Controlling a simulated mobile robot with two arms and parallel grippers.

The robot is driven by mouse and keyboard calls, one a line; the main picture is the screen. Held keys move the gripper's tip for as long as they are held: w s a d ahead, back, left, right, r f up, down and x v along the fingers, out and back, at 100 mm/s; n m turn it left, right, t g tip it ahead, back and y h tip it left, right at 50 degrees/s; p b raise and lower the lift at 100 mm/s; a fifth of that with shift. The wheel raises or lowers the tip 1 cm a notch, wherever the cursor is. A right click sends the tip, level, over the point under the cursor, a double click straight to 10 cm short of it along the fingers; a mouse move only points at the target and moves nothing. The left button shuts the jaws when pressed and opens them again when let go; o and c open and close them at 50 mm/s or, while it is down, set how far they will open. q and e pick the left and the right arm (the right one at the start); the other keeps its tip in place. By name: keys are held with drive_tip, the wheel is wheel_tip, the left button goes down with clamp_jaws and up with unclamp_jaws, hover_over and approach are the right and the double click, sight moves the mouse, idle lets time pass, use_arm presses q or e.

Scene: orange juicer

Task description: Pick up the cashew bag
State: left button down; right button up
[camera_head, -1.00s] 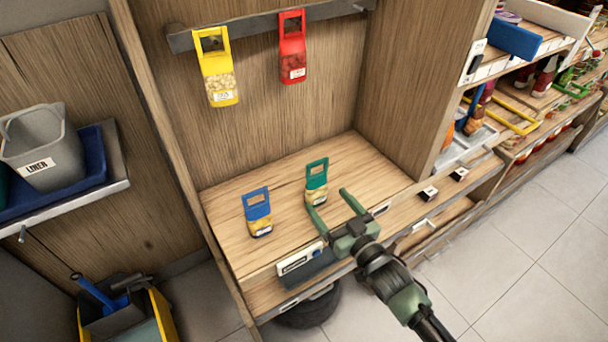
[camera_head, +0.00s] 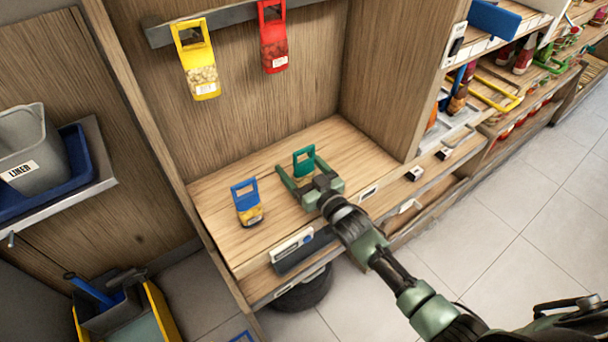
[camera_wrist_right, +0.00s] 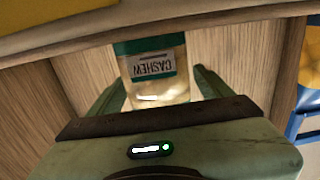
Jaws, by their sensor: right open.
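The cashew bag (camera_head: 304,160) has a green top with a handle hole and stands on the wooden shelf; its lower part is hidden behind my gripper in the head view. In the right wrist view the bag (camera_wrist_right: 155,70) shows a white CASHEW label, upside down, and pale nuts. My right gripper (camera_head: 300,168) is open, with its fingers on either side of the bag. In the wrist view, gaps show between the fingers (camera_wrist_right: 158,88) and the bag; I cannot tell whether either touches it. My left gripper is not in view.
A blue-topped bag (camera_head: 247,203) stands left of my right gripper. A yellow bag (camera_head: 201,75) and a red bag (camera_head: 273,40) hang on the rail above. The wooden side panel (camera_head: 385,85) stands to the right. The shelf (camera_head: 225,185) is otherwise mostly clear.

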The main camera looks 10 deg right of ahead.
drive_tip(key=c, duration=1.5)
drive_tip(key=shift+o, duration=0.2)
